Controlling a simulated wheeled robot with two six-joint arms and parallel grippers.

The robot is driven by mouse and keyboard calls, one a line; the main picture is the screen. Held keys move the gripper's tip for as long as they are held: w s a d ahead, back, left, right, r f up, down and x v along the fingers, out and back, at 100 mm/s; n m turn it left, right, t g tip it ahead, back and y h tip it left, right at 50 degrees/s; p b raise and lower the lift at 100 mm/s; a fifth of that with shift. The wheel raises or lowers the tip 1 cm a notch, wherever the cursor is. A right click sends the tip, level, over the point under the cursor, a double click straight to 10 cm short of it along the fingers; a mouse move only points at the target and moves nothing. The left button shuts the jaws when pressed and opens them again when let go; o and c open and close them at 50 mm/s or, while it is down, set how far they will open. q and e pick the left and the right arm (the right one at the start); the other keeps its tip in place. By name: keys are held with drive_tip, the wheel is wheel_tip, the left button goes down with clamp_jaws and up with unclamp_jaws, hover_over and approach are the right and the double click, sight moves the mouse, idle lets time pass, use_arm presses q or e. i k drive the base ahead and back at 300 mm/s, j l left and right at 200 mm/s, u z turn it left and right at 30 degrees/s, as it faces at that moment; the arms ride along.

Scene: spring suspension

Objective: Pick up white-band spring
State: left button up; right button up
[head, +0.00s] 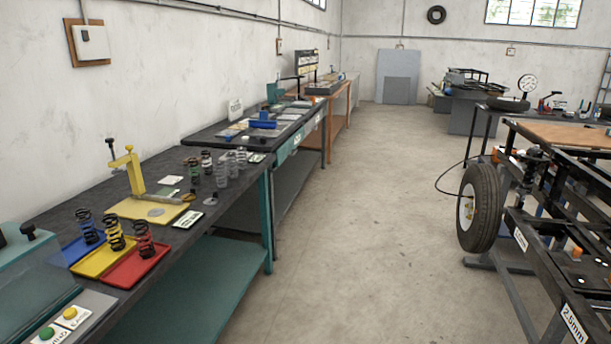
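Several small coil springs stand upright in a group on the dark workbench, left of centre in the head view. Among them is a dark spring (207,162) that seems to carry a pale band, but it is too small to be sure it is the white-band spring. Another dark spring (194,171) stands just in front of it, and grey springs (221,174) stand to the right. Neither of my grippers is in view.
Springs stand on blue (78,250), yellow (98,261) and red (135,265) trays nearer on the bench. A yellow press stand (135,172) rises left of the spring group. The floor (350,230) right of the bench is clear; a wheeled chassis (480,208) stands at right.

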sight(204, 162)
drive_tip(key=i+u, duration=0.1)
drive_tip(key=i, duration=0.75)
drive_tip(key=i+l, duration=0.15)
drive_tip(key=i, duration=0.7)
drive_tip(key=u, duration=0.05)
